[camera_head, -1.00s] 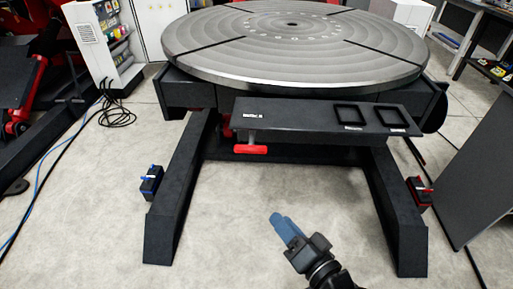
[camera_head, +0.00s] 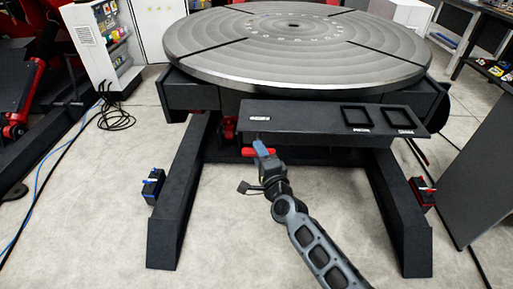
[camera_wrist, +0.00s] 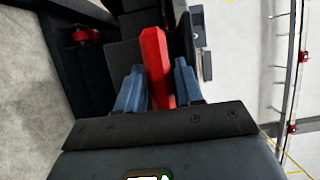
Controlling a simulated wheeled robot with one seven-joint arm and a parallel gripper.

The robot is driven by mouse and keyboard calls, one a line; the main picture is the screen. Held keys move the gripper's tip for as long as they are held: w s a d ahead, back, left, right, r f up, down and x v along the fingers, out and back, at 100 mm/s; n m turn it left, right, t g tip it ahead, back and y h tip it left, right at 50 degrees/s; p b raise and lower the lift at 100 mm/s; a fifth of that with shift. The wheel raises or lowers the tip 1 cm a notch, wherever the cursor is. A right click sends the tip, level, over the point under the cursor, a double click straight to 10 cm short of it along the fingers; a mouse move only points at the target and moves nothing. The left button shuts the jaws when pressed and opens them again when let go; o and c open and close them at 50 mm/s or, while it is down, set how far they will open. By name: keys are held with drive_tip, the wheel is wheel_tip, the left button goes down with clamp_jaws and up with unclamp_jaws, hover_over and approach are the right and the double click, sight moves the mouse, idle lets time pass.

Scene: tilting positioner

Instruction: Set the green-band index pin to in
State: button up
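No pin with a green band can be made out in these frames. A red handle (camera_head: 262,152) hangs under the dark panel at the front of the positioner. My gripper (camera_head: 261,148) is at this handle, its blue fingers overlapping it in the head view. In the wrist view, the red handle (camera_wrist: 158,66) lies lengthwise between the two blue fingers of my gripper (camera_wrist: 158,85), close to both. I cannot tell whether the fingers touch it. A blue-topped unit (camera_head: 152,184) sits by the left leg and a red-topped unit (camera_head: 422,192) by the right leg.
The round grooved table (camera_head: 230,60) stands above the dark panel (camera_head: 300,117), which has two square frames at its right. A grey cabinet (camera_head: 480,180) stands at the right. Cables lie on the floor at the left. The floor between the legs is clear apart from my arm.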

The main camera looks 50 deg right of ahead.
drive_tip(key=shift+x, duration=1.25)
drive_tip(key=shift+c, duration=0.4)
clamp_jaws()
